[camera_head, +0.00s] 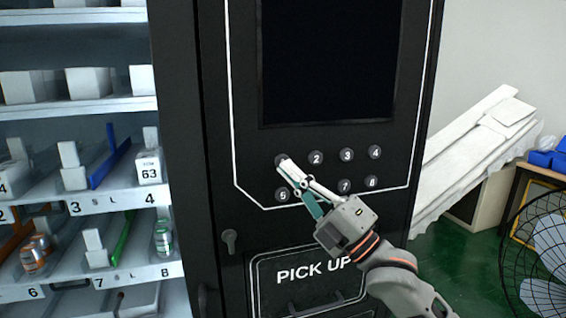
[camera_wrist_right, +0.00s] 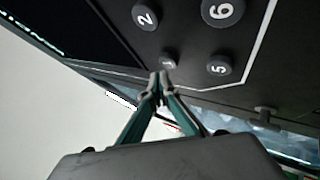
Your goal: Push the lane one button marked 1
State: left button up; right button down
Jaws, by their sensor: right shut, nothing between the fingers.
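The button marked 1 (camera_head: 279,159) is a small round dark button at the left end of the upper row on the black vending machine panel. It also shows in the right wrist view (camera_wrist_right: 168,60), just beyond my fingertips. My right gripper (camera_head: 285,166) is shut and empty, its tips at the button and partly covering it in the head view. In the wrist view its tips (camera_wrist_right: 160,76) overlap the button's lower edge. I cannot tell whether they touch it or whether it is pressed in. My left gripper is not in view.
Button 2 (camera_head: 316,158) is to the right and button 5 (camera_head: 282,194) is below. My gripper covers button 6 in the head view. The pick-up door (camera_head: 275,295) is below the panel. Product shelves (camera_head: 120,198) stand left, and a wire fan (camera_head: 545,245) stands right.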

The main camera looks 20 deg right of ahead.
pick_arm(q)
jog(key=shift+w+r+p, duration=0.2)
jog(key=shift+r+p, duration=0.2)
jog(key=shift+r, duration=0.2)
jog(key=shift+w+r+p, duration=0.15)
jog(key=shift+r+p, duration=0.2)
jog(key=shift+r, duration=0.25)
pick_arm(e)
jog(key=s, duration=0.4)
jog(key=shift+s+d, duration=0.1)
jog(key=shift+s, duration=0.3)
